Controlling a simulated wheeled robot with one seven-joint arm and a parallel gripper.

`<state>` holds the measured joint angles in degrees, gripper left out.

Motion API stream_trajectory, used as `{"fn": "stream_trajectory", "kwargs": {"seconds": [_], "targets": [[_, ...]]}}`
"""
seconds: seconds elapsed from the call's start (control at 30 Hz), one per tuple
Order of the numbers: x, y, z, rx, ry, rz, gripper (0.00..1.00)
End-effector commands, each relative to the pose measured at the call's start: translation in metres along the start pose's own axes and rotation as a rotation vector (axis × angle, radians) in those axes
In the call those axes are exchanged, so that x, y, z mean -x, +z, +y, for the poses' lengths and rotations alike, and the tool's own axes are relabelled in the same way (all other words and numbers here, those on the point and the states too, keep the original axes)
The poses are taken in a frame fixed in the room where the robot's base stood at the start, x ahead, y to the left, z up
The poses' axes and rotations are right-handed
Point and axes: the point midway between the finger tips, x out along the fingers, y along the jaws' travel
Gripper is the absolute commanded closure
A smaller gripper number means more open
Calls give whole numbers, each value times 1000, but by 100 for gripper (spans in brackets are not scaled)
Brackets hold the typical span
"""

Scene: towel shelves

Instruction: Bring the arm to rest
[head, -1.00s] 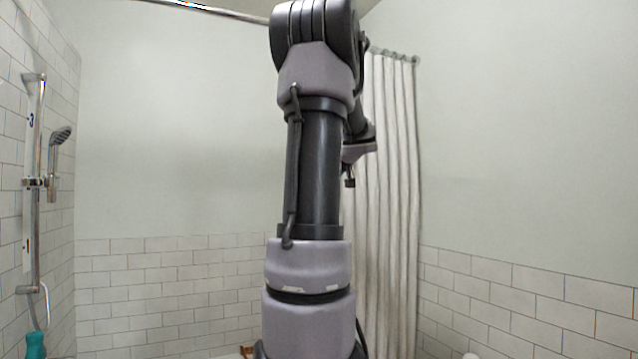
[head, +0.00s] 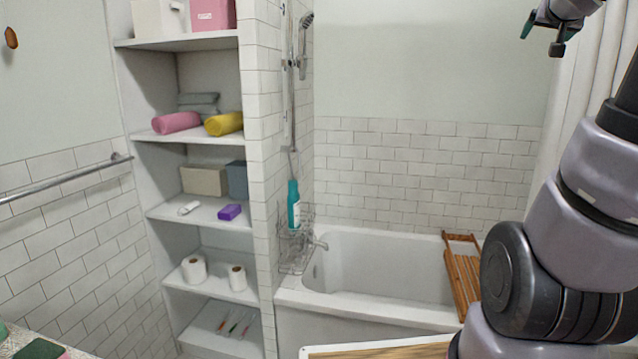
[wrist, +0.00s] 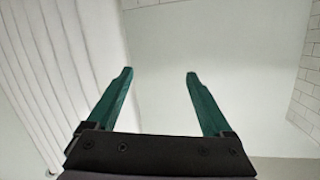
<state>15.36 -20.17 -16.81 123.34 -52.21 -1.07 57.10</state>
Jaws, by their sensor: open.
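My gripper (wrist: 158,75) shows in the wrist view with its two green fingers spread wide apart. Nothing is between them, and only plain wall and a pale curtain lie beyond. In the head view my gripper (head: 541,38) is at the top right, partly cut off by the frame edge, raised high above the bathtub and apart from everything. My arm stands along the right side of the head view, with its upper part out of the frame.
Built-in shelves (head: 207,137) at the left hold a pink rolled towel (head: 176,122), a yellow one (head: 223,124), boxes and paper rolls. A bathtub (head: 375,312) with a wooden rack (head: 463,278) stands behind my arm. A towel bar (head: 60,180) runs along the left wall.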

Motion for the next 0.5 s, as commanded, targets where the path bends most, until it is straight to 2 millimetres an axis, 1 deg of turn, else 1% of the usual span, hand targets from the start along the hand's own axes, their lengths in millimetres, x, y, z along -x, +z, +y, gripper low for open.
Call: {"fn": "stream_trajectory", "kwargs": {"seconds": [0.03,0.07,0.1,0.17,0.2,0.27,0.3,0.37,0.4,0.5], "targets": [[23,27,-22,-33,-4,-67,15],[34,44,-32,-44,-3,-115,15],[50,67,-44,-54,-10,-182,15],[74,102,-62,-61,-29,-287,15],[91,124,-75,-60,-51,-355,15],[118,157,-92,-54,-90,-458,15],[136,177,-102,-47,-120,-523,15],[162,204,-117,-35,-169,-612,15],[179,219,-125,-26,-201,-666,15],[214,249,-141,-5,-275,-772,15]]}}
